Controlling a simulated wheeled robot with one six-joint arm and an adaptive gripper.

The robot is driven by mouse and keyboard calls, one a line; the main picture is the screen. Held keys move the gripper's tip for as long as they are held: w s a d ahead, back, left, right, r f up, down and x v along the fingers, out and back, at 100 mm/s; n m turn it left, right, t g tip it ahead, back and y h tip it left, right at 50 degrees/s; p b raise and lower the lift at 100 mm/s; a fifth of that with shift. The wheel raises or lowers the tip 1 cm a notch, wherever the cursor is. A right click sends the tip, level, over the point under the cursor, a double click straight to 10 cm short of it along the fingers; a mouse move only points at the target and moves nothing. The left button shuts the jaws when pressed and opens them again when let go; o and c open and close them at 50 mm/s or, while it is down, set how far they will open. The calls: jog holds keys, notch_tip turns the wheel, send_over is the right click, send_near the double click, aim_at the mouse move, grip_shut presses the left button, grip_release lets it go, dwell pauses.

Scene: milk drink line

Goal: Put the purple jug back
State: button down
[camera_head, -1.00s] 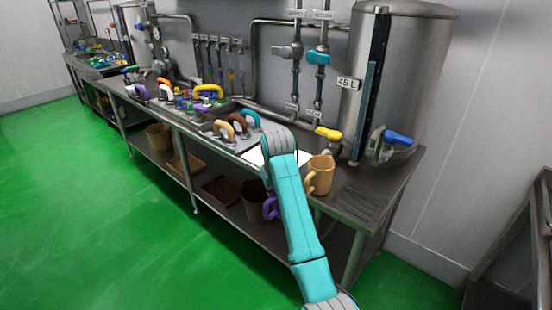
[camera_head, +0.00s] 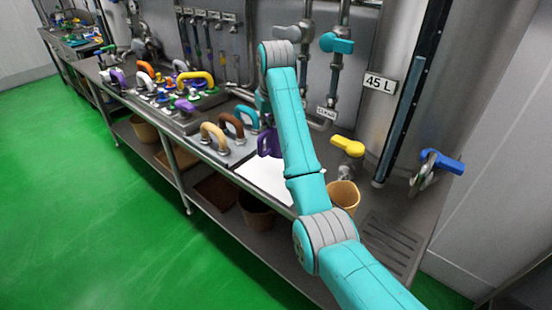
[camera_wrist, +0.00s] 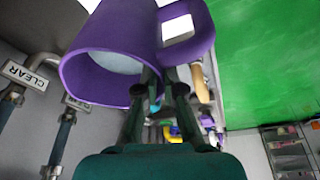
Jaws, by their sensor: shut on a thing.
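The purple jug (camera_head: 268,141) shows in the head view as a small purple part beside my arm, above the counter by the white mat (camera_head: 262,178). The rest is hidden behind my arm. In the wrist view the purple jug (camera_wrist: 110,45) fills the upper middle. Its mouth faces the camera and a pale grey area shows inside. My gripper (camera_wrist: 160,82) is shut on the jug on its handle side. The fingers are hidden in the head view. Whether the jug touches the mat cannot be told.
A tan jug (camera_head: 344,195) stands right of the mat, partly behind my arm. Tan, brown and teal handles (camera_head: 215,138) line the counter to the left. Valve pipes and a 45 L steel tank (camera_head: 425,110) stand behind. A brown bucket (camera_head: 256,215) is on the lower shelf.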

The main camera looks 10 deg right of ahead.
aim_at(268, 151)
notch_tip(268, 151, down, 10)
jog(key=shift+r, duration=0.1)
jog(key=shift+w, duration=0.1)
dwell(0.3)
jog(key=c, duration=1.3)
grip_release()
